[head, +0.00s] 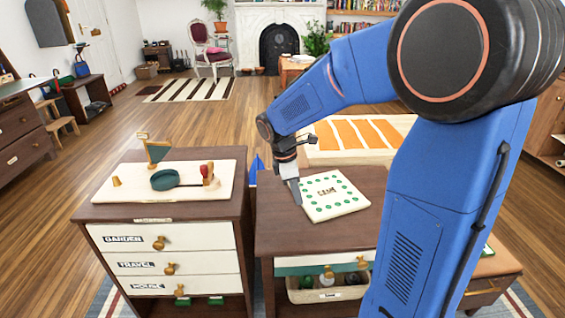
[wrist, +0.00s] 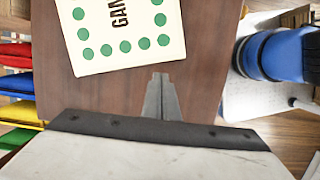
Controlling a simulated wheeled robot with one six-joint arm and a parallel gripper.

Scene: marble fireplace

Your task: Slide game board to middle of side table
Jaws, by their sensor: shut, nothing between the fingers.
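The game board (head: 332,194) is a cream square with green dots around its edge and dark lettering in the middle. It lies flat, slightly turned, towards the right and back of the brown side table (head: 285,235). In the wrist view, part of the game board (wrist: 125,62) shows at the top, and bare table top (wrist: 205,55) lies beside and below it. My gripper (head: 296,196) is shut and empty, pointing down close to the board's left edge. In the wrist view, the gripper tips (wrist: 161,80) are just off the board's edge; whether they touch it I cannot tell.
A drawer cabinet (head: 165,240) stands left of the side table, with a cream tray (head: 125,190) holding a green dish and small items. The table's front left is bare. An orange-striped surface (head: 345,138) lies behind.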

